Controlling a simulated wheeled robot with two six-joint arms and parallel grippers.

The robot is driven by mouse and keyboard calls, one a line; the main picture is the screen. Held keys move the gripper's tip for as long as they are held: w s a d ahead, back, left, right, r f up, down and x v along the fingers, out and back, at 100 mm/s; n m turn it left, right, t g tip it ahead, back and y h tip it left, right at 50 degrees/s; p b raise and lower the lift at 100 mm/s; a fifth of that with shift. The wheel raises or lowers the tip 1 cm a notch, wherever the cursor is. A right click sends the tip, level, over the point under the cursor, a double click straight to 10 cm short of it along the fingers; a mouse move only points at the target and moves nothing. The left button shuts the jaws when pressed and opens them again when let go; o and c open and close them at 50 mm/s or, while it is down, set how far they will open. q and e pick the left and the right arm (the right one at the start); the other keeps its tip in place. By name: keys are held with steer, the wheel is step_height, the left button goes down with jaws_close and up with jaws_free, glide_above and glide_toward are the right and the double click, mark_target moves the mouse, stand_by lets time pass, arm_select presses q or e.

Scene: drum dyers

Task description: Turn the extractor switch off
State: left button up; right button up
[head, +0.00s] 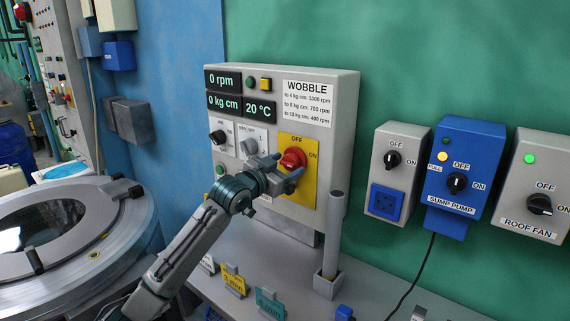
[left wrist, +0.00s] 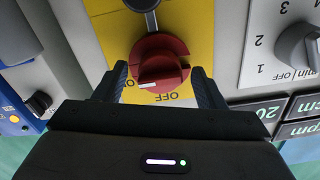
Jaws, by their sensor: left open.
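The extractor switch appears to be the red rotary knob (head: 293,158) on a yellow plate (head: 312,177), on the grey panel with rpm and WOBBLE signs. The plate reads OFF above and ON to the right. In the left wrist view the knob (left wrist: 158,58) appears upside down, its white mark toward the ON lettering. My left gripper (head: 283,172) is open at the knob. Its fingers stand on either side of the knob in the left wrist view; whether they touch it I cannot tell. My right gripper is not in view.
The panel (head: 343,100) also carries smaller dials left of the switch. A grey post (head: 333,230) stands close right of it. Socket box (head: 382,155), sump pump box (head: 470,145) and roof fan box (head: 520,170) are further right. A round metal drum (head: 130,220) is at left.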

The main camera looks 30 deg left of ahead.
arm_select(q)
steer(key=c, duration=1)
steer(key=shift+o, duration=0.2)
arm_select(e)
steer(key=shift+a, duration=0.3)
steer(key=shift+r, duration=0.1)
